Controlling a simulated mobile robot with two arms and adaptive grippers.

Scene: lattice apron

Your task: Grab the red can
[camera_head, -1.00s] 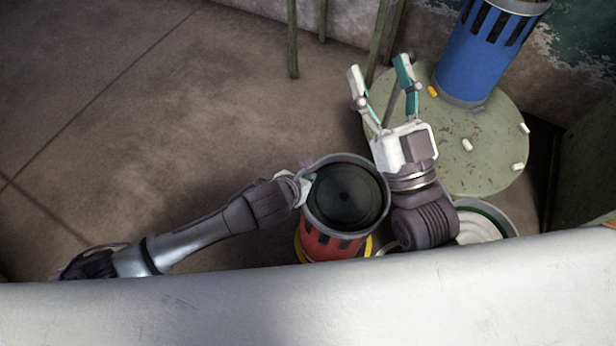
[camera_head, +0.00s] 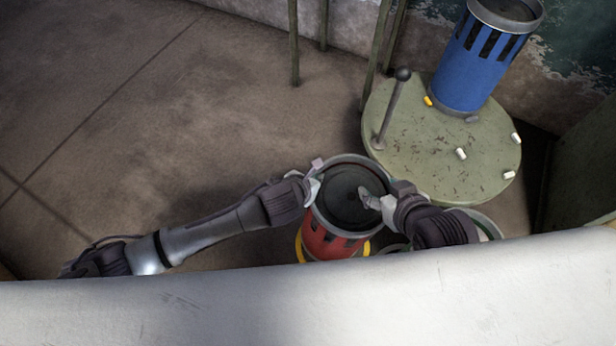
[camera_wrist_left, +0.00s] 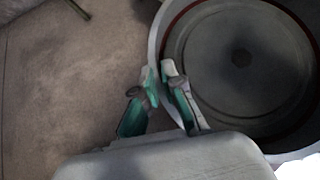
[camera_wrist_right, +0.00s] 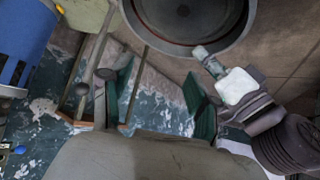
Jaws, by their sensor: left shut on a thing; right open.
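The red can (camera_head: 330,243) stands upright, with a grey rim and a dark recessed top. My left gripper (camera_head: 314,183) is at the left side of its rim. In the left wrist view the left gripper's fingers (camera_wrist_left: 160,80) are closed on the can's rim (camera_wrist_left: 157,45), one finger outside and one inside. My right gripper (camera_head: 370,200) is over the right part of the can's top. In the right wrist view the right gripper's fingers (camera_wrist_right: 158,98) are wide apart with nothing between them, and the can (camera_wrist_right: 185,18) is beyond them.
A green round table (camera_head: 440,165) stands behind and right of the can. It bears a blue can (camera_head: 472,65), several small white pieces and a yellow piece (camera_head: 428,101). A knobbed lever (camera_head: 392,110) rises at its left edge. Floor at left is clear.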

